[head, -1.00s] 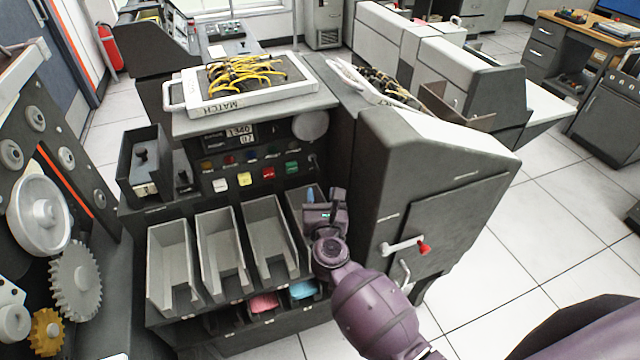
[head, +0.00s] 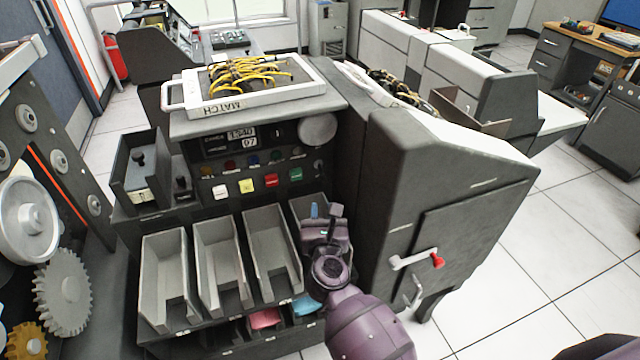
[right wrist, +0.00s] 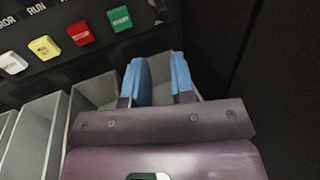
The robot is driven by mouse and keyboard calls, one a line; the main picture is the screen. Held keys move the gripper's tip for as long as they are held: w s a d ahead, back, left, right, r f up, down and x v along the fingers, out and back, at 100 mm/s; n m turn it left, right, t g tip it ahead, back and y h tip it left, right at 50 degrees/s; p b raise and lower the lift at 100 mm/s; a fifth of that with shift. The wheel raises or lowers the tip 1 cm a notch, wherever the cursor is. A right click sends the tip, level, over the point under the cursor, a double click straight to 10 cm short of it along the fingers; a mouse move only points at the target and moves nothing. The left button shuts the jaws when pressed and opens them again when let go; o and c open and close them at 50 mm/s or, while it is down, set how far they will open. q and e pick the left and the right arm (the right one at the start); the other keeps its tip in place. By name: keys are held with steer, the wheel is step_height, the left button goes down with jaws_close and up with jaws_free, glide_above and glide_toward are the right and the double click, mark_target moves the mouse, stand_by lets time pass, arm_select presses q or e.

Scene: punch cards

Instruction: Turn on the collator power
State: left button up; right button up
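The dark grey collator (head: 345,150) fills the middle of the head view. Its front panel has a row of small lamps above white, yellow, red and green buttons; the green button (head: 295,174) is at the right end and also shows in the right wrist view (right wrist: 120,19). A small dark knob or switch (head: 319,166) sits right of the buttons; its setting is too small to tell. My right gripper (head: 314,210) is over the rightmost bin, below the panel. Its blue fingertips (right wrist: 160,82) are apart and empty, below and right of the green button. My left gripper is out of view.
Several grey bins (head: 165,275) line the collator's front. A plugboard with yellow wires (head: 243,82) lies on top. A side door with a red-tipped handle (head: 437,261) is at right. Gears (head: 65,290) stand at left. Open tiled floor (head: 530,260) lies right.

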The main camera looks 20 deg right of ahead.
mark_target(322, 177)
steer(key=w+d+n, duration=0.1)
steer(key=w+n, duration=0.1)
steer(key=w, duration=0.1)
steer(key=w+d+n+b, duration=0.1)
steer(key=w+n, duration=0.1)
steer(key=w, duration=0.1)
steer(key=w+d+r+n, duration=0.1)
steer(key=w, duration=0.2)
steer(key=shift+w+n, duration=0.2)
steer(key=shift+n, duration=0.2)
steer(key=shift+w+d+b, duration=0.2)
steer(key=shift+w+b, duration=0.1)
steer(key=shift+w, duration=0.4)
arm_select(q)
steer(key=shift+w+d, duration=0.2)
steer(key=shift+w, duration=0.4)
